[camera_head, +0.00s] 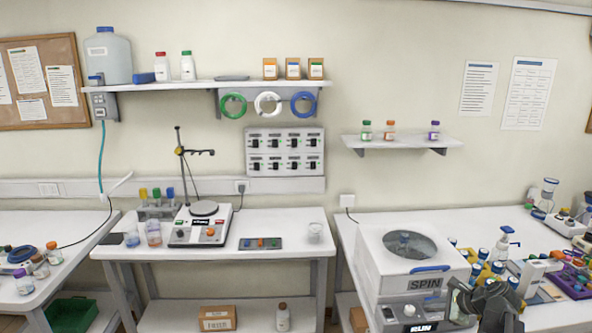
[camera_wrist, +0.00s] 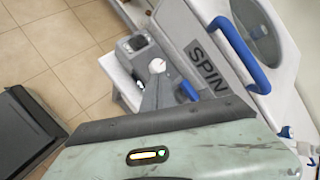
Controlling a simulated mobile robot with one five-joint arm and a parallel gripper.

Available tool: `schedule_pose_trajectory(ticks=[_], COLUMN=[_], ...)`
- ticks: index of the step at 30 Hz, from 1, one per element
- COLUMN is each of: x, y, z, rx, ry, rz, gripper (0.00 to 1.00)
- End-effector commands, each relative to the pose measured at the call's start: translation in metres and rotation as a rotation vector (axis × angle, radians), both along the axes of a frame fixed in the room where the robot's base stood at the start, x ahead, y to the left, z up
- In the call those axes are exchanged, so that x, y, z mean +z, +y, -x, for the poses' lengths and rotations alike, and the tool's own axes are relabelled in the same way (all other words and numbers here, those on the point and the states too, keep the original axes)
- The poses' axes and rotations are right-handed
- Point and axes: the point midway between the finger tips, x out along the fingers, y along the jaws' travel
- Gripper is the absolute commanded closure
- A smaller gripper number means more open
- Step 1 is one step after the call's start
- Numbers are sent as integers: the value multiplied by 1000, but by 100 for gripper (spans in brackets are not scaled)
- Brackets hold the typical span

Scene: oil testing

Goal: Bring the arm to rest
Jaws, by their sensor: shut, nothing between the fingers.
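My arm's dark end, with my gripper (camera_head: 462,300), shows at the bottom right of the head view, in front of the right side of the white SPIN machine (camera_head: 385,262). In the wrist view my gripper (camera_wrist: 157,84) shows as a grey tapering shape with its fingers together and nothing held. Its tip appears close to the machine's white knob (camera_wrist: 157,66) in that view; whether they touch cannot be told. My own pale green arm casing fills the lower part of the wrist view.
The middle bench (camera_head: 270,225) holds a stirrer (camera_head: 199,226). A shelf (camera_head: 400,143) with small bottles is above. Tiled floor (camera_wrist: 60,40) shows in the wrist view.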

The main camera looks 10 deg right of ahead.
Motion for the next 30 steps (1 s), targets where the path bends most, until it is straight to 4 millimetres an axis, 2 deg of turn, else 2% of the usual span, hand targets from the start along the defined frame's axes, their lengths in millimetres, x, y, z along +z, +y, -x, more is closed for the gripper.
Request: schedule_pose_trajectory(ticks=[5,8,9,12,15,18,21,27,30], x=[-7,-17,-22,-35,-47,-57,-66,-71,-71], y=[99,180,212,283,334,370,384,346,340], z=[-36,-48,-48,-39,-22,-1,25,54,58], rx=[171,345,430,653,874,1105,1365,1712,1823], ry=[33,67,82,111,131,147,173,231,223], rz=[33,101,143,264,393,534,695,877,906], gripper=[100,100,100,100,100,100,100,100,100])
